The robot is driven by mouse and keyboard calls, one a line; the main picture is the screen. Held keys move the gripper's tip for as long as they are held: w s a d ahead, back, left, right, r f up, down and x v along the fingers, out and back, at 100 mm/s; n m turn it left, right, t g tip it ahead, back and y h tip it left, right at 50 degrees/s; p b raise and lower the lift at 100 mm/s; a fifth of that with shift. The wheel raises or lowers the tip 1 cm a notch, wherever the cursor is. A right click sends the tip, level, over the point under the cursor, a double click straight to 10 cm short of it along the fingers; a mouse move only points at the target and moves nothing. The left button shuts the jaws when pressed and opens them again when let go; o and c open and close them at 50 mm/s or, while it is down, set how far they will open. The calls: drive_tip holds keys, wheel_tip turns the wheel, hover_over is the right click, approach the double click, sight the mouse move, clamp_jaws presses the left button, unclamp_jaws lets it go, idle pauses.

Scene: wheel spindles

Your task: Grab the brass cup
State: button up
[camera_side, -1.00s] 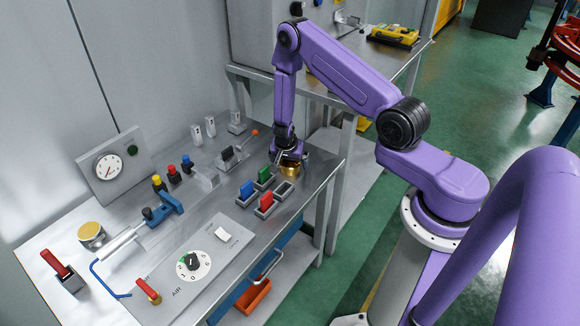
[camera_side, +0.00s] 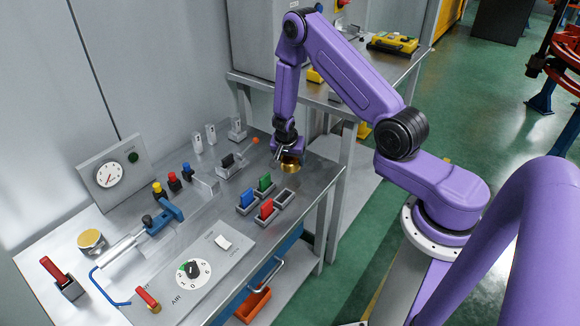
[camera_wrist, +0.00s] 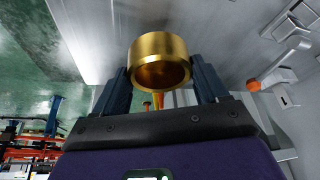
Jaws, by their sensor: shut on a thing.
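The brass cup (camera_side: 290,164) is at the end of my arm in the side view, over the far right part of the metal bench. My gripper (camera_side: 287,157) is shut on it. In the wrist view the cup (camera_wrist: 159,62) sits between the two dark fingers of my gripper (camera_wrist: 160,82), with its round opening facing the camera. In the side view the cup appears lifted a little above the bench top. The fingertips are partly hidden behind the cup.
Blue, green and red blocks (camera_side: 266,209) stand in grey holders just in front of the cup, beside an empty holder (camera_side: 285,196). A lever switch with an orange knob (camera_side: 255,141) is to the left. A dial panel (camera_side: 192,270) lies nearer. The bench's right edge is close.

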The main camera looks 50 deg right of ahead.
wheel_tip(320, 180, up, 13)
drive_tip(key=shift+r, duration=0.2)
idle(0.3)
